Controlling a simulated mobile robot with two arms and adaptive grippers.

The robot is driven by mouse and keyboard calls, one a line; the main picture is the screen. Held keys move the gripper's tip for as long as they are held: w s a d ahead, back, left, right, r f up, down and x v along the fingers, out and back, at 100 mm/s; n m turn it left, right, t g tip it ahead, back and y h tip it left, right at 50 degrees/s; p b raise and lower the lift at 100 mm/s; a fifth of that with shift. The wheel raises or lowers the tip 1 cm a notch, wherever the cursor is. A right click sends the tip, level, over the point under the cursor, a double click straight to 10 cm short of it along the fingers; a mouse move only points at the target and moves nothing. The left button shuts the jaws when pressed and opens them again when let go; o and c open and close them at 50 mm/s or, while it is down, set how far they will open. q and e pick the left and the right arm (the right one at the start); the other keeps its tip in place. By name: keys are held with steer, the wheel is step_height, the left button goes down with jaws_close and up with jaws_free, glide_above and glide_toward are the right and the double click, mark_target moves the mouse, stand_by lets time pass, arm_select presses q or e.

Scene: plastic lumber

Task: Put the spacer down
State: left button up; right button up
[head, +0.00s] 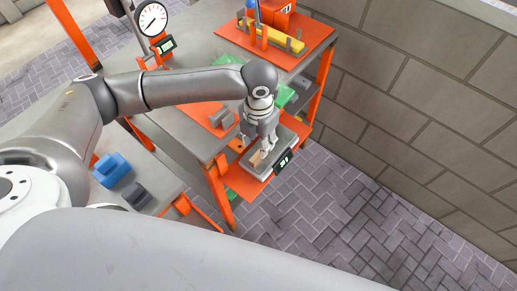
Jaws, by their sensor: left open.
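A small tan block (256,159), which looks like the spacer, lies on the grey plate of a scale (251,171) with a dark digital display. The scale rests on an orange shelf at the corner of the workbench. My left gripper (266,152) points down right over the block, its fingers open beside it. The fingers hide part of the block, and I cannot tell whether they touch it. My right gripper is out of view.
An orange fixture with a yellow bar (262,36) stands on the far bench. A dial gauge (151,19) stands at the back left. Blue (111,169) and dark grey (136,195) blocks sit on the nearer table. A block wall (430,100) bounds the right; the paved floor before it is clear.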

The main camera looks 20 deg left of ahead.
mark_target(258, 154)
arm_select(q)
step_height(258, 154, up, 6)
steer(key=shift+f, duration=0.1)
stand_by(0.6)
